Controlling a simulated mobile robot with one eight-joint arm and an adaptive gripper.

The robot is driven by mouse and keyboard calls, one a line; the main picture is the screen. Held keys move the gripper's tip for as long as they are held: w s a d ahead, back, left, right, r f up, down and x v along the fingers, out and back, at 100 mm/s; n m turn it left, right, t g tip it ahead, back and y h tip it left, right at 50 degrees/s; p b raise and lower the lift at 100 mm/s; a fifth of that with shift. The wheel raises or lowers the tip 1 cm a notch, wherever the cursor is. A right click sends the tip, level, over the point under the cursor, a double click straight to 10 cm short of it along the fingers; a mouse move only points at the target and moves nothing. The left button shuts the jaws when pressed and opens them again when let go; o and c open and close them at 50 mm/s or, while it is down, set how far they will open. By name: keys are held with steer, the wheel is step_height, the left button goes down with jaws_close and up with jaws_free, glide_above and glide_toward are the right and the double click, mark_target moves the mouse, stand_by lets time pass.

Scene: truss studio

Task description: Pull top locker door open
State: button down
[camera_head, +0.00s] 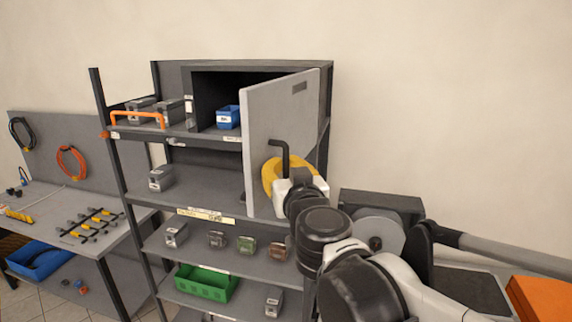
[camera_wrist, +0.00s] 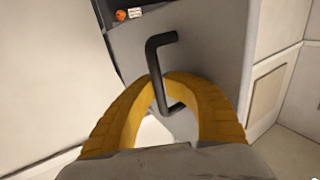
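The top locker door (camera_head: 276,130) is a light grey panel, swung wide open to the right side of the locker. The locker's dark inside shows, with a blue bin (camera_head: 228,117) in it. The door's black bar handle (camera_head: 281,152) is on the panel's outer face; in the wrist view the handle (camera_wrist: 157,72) stands between the yellow fingers. In the head view my gripper (camera_head: 277,177) is partly hidden by my wrist.
The shelf unit (camera_head: 215,255) holds small grey boxes and a green bin (camera_head: 206,283). A workbench (camera_head: 70,215) with tools and a blue tray (camera_head: 40,260) stands at left. An orange surface (camera_head: 540,297) is at the lower right. The wall area right of the door is clear.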

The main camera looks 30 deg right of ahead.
steer(key=c, duration=1.5)
jaws_free()
steer(key=shift+a, duration=0.1)
steer(key=shift+o, duration=0.2)
steer(key=shift+s, duration=0.15)
steer(key=v, duration=0.7)
steer(key=shift+s, duration=0.2)
steer(key=shift+a, duration=0.1)
